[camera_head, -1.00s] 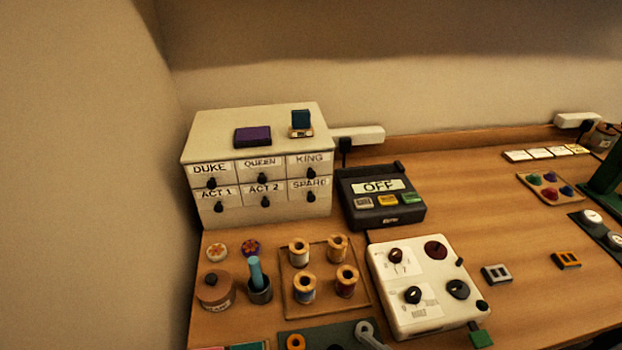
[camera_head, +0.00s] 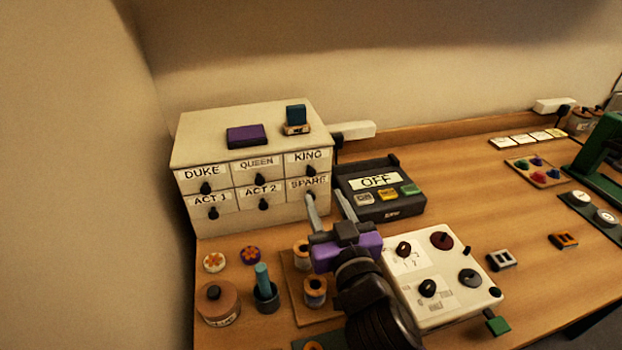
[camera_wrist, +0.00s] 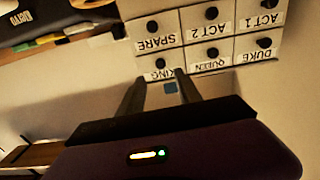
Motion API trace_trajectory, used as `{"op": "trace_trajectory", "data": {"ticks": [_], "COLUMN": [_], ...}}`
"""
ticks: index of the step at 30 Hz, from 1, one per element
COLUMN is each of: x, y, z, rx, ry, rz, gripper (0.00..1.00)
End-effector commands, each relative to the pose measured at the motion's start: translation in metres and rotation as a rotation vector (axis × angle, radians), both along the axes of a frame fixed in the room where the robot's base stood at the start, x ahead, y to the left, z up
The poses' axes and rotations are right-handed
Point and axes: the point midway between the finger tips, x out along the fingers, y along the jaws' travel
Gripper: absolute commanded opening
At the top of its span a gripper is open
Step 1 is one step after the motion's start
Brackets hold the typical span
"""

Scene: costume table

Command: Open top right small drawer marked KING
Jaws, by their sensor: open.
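The KING drawer (camera_head: 295,157) is the top right small drawer of a cream cabinet (camera_head: 200,150). It is shut, with a dark round knob (camera_head: 311,170) below its label. In the wrist view the cabinet appears upside down, and the KING knob (camera_wrist: 160,62) shows just beyond my fingertips. My gripper (camera_head: 325,195) is open and empty, in front of the cabinet's right side, with its fingers pointing toward it. The wrist view shows its two fingers (camera_wrist: 157,80) spread either side of the KING label, which they partly cover. I see no contact with the knob.
The SPARE drawer (camera_head: 295,185) is directly below. A dark box marked OFF (camera_head: 376,181) stands close right of my fingers. A purple box (camera_head: 247,136) and a small teal block (camera_head: 296,114) sit on the cabinet. Thread spools (camera_head: 315,292) and a white control panel (camera_head: 448,300) lie below.

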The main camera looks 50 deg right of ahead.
Motion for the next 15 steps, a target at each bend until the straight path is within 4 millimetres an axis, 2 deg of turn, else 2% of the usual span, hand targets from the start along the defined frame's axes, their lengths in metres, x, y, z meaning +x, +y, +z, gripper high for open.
{"op": "trace_trajectory", "data": {"ticks": [5, 15], "x": [0.013, 0.055], "y": [-0.008, -0.035], "z": [0.002, 0.002], "rx": [0.013, 0.012], "ry": [-0.008, -0.007], "rz": [0.002, 0.004], "gripper": [0.41, 0.41]}}
